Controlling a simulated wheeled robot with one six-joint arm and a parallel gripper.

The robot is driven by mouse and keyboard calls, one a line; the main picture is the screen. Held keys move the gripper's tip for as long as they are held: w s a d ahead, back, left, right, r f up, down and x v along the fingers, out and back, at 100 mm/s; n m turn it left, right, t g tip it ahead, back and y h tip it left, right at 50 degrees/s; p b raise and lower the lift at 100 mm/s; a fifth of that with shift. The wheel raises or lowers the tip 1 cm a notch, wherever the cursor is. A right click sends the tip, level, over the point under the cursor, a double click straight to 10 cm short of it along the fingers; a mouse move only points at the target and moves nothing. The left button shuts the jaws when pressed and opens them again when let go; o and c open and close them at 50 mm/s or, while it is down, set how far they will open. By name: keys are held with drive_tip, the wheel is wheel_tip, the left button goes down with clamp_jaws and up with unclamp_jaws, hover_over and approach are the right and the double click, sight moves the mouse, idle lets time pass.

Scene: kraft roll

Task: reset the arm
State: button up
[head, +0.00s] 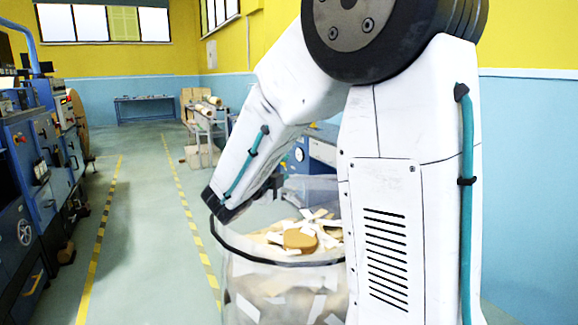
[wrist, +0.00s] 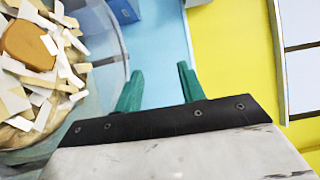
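My gripper (wrist: 160,74) shows two green fingers standing apart in the wrist view, with nothing between them. In the head view my white arm bends up over a big dark joint and slopes down to the left. Its dark lower end stands before the rim of a clear bin (head: 240,285). I cannot make out the fingers there. In the wrist view the bin (wrist: 112,45) is at the left, beside the fingers.
The bin holds pale scraps and a brown round piece (head: 299,240). Blue machines (head: 40,150) line the left side. A cluttered table (head: 207,118) stands farther back. The floor between the yellow lines is clear. A blue and yellow wall (wrist: 232,50) shows in the wrist view.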

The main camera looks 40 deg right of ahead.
drive_tip(key=shift+v, duration=1.05)
drive_tip(key=s+a+f+m+g+y, duration=0.1)
drive_tip(key=s+f+m+g+y, duration=0.25)
drive_tip(key=s+m, duration=0.55)
drive_tip(key=s+a+f+m+g+y, duration=0.25)
drive_tip(key=s+f+m+g, duration=0.2)
drive_tip(key=m, duration=0.95)
drive_tip(key=s+a+r+m+t+y, duration=0.1)
drive_tip(key=s+a+m+t+y, duration=0.2)
drive_tip(key=s+a+m+y, duration=0.8)
drive_tip(key=s+a+m, duration=0.2)
drive_tip(key=a+m, duration=0.3)
drive_tip(key=shift+s+r+m+t, duration=0.3)
drive_tip(key=shift+s+r+t, duration=0.05)
drive_tip(key=shift+t, duration=0.05)
